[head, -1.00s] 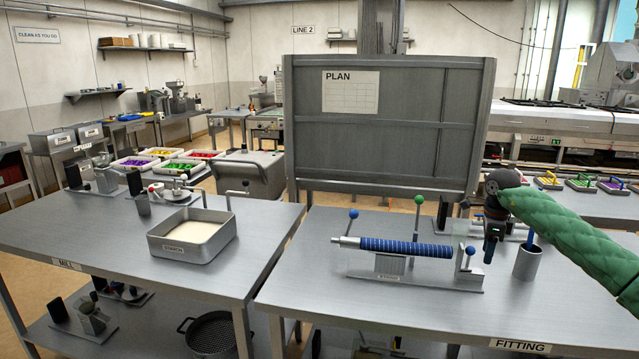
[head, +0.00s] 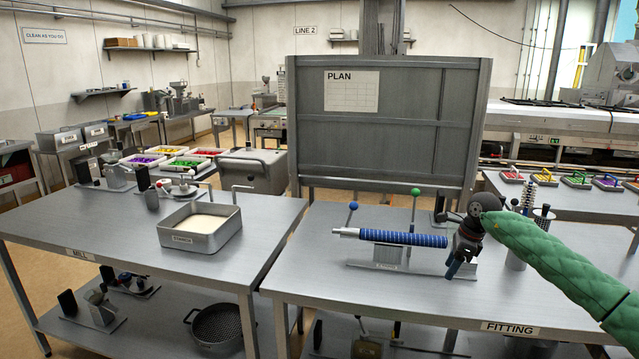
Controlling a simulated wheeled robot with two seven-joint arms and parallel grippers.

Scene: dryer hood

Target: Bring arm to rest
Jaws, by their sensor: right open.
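My right gripper (head: 459,262) comes in from the right on my green-sleeved arm. It is dark, points down and is open, at the right end of the fixture on the fitting table. The fixture (head: 390,266) carries a blue ribbed roller (head: 405,238) with a bare metal end at the left. A blue-knobbed lever (head: 353,206) and a green-knobbed lever (head: 415,193) stand upright behind the roller. My left gripper is out of view.
The fitting table (head: 350,290) has clear room at its front and left. A grey panel (head: 385,140) stands behind it. A grey cup (head: 515,258) is partly hidden behind my arm. The mill table (head: 100,225) at the left bears a starch tray (head: 205,240).

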